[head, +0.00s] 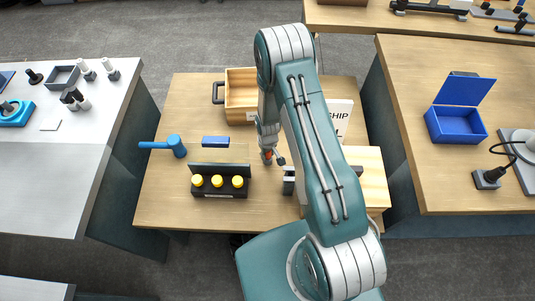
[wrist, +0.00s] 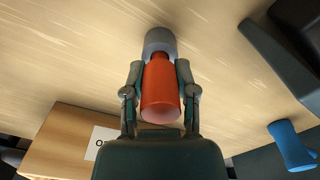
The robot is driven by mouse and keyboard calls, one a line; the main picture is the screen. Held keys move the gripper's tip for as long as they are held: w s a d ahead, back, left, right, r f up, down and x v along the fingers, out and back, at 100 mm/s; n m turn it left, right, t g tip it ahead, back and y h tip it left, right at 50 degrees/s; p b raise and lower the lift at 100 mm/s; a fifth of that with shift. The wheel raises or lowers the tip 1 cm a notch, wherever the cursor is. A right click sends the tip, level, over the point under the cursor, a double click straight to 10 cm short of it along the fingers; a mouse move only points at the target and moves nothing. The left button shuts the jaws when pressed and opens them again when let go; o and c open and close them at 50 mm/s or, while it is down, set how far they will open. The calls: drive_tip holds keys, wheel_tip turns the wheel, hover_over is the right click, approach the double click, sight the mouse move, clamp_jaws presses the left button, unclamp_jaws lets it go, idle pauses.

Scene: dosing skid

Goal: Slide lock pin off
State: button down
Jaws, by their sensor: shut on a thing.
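My gripper (wrist: 160,78) is shut on an orange-red, bottle-shaped piece (wrist: 161,92), with one finger on each side of it. The piece's narrower end meets a grey rounded part (wrist: 160,42). I cannot tell whether the two are joined, or whether the orange-red piece is the lock pin. In the head view my gripper (head: 267,150) is low over the middle of the wooden table, and a little of the orange-red piece (head: 267,156) shows below it. My arm hides part of the table to its right.
A dark block with yellow knobs (head: 219,185) and a blue hammer (head: 170,146) are left of my gripper. An open wooden box (head: 241,97) stands behind. A wood-topped block (head: 371,178) is at right, partly behind my arm. The table's front left is clear.

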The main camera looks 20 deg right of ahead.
drive_tip(key=shift+r, duration=2.55)
